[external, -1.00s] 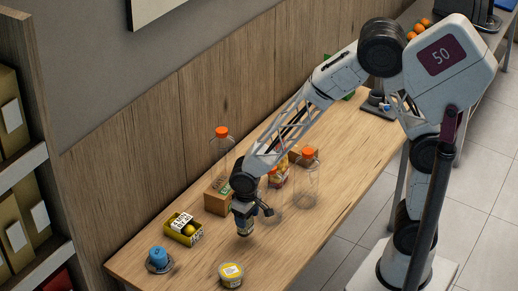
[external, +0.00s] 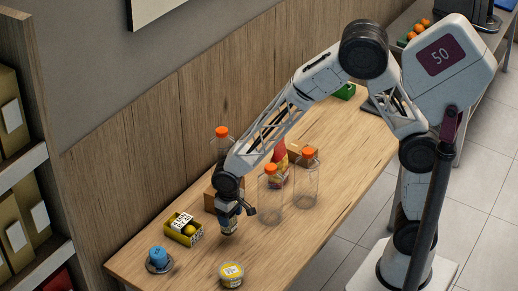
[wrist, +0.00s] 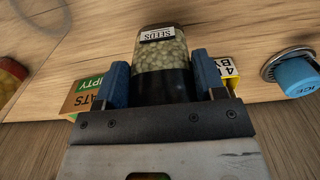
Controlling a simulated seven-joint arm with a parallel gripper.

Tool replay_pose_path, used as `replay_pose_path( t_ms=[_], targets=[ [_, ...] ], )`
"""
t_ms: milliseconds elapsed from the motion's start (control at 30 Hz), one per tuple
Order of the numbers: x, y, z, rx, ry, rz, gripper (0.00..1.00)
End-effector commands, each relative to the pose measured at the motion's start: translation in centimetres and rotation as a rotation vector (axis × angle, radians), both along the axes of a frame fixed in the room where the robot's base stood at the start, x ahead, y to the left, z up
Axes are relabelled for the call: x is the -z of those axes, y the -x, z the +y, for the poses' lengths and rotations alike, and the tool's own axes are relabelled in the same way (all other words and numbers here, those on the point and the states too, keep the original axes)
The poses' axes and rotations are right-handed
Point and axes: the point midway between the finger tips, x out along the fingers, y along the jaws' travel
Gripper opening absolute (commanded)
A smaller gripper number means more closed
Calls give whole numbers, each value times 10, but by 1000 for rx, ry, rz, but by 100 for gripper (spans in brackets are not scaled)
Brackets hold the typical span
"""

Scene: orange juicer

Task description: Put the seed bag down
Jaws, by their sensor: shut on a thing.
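The seed bag (wrist: 160,60) is a clear bag of pale seeds with a white "SEEDS" label and a dark lower part, seen in the wrist view. My gripper (wrist: 158,72) is shut on it, with one blue finger on each side. In the external view my gripper (external: 228,213) points down over the left half of the wooden table. The seed bag (external: 229,229) shows under it, close to the tabletop. I cannot tell whether it touches the table.
A brown box (external: 209,200) is behind. Orange-capped bottles (external: 270,200) stand to the right.

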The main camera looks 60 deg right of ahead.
Motion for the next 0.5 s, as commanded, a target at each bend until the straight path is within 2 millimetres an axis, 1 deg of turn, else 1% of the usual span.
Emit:
replay_pose_path(
  t_ms=[300,500],
  targets=[
    [27,0,0,0,0,1,39],
    [33,0,0,0,0,0,39]
  ],
)
